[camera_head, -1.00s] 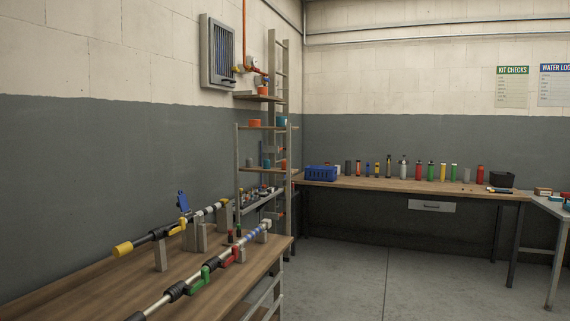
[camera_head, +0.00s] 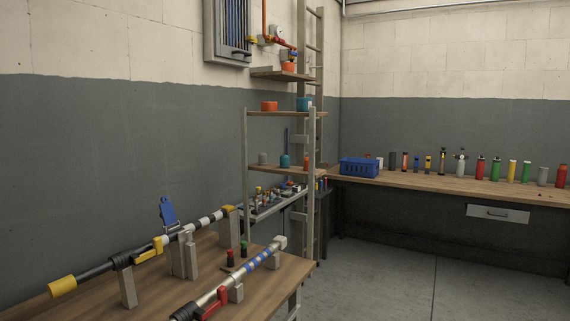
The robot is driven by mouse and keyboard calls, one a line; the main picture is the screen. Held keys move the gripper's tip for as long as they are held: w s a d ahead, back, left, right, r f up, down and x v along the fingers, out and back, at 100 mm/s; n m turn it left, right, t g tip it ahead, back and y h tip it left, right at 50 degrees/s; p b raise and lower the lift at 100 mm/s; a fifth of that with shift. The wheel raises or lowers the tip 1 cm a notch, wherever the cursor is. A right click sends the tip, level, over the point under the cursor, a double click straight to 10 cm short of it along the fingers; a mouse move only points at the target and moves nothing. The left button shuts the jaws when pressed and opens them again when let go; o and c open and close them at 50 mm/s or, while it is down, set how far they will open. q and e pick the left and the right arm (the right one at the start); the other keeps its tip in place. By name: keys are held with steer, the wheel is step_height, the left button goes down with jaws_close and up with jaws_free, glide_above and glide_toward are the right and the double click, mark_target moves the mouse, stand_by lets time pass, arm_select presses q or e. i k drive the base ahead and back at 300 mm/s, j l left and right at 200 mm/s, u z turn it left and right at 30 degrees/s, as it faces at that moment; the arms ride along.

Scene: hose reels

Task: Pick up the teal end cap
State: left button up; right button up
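On the grey shelf rack (camera_head: 312,185) in the middle of the head view are two teal pieces. A small teal cylinder (camera_head: 284,161) stands on the middle shelf, between a grey piece (camera_head: 263,159) and an orange piece (camera_head: 306,161). A wider teal round piece (camera_head: 304,104) sits on the shelf above, right of an orange round piece (camera_head: 269,106). Both are too small for me to tell which is the end cap. Neither of my grippers shows.
A wooden workbench (camera_head: 190,290) with hose nozzles on stands fills the lower left. A tray of small fittings (camera_head: 275,203) sits low on the rack. A back bench (camera_head: 440,186) holds a blue basket (camera_head: 359,168) and several bottles. The floor (camera_head: 400,275) at the right is clear.

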mark_target(284, 159)
steer(key=u, duration=0.25)
steer(key=i+l+u, duration=0.5)
steer(key=l+u, duration=0.3)
steer(key=j, duration=0.1)
